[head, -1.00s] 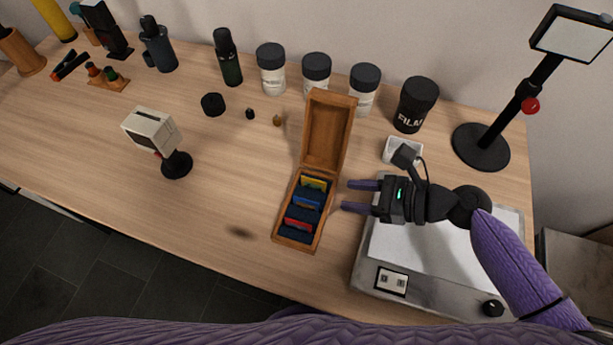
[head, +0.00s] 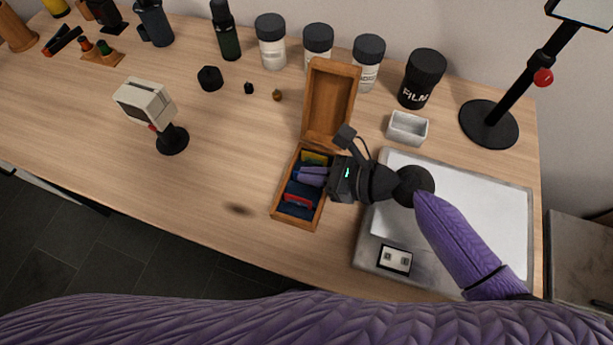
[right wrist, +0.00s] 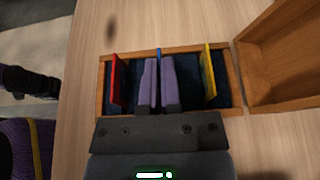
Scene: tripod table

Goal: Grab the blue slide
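The open wooden slide box (head: 277,203) stands on the table with its lid tipped back; it also shows in the right wrist view (right wrist: 172,50). Inside are the blue slide (right wrist: 159,53), a red slide (right wrist: 117,80) and a yellow slide (right wrist: 208,72), standing upright over a dark lining. My right gripper (right wrist: 159,82) reaches into the box, its two purple fingers close together on either side of the blue slide, which is mostly hidden between them. It looks shut on it. In the head view, my right gripper (head: 312,176) covers part of the box. My left gripper is not identifiable.
A light box (head: 450,200) lies right of the slide box, with a small white tray (head: 407,128) behind it. White jars and a black film canister (head: 421,80) line the back. A slide viewer (head: 146,104) stands left. Table between viewer and box is mostly clear.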

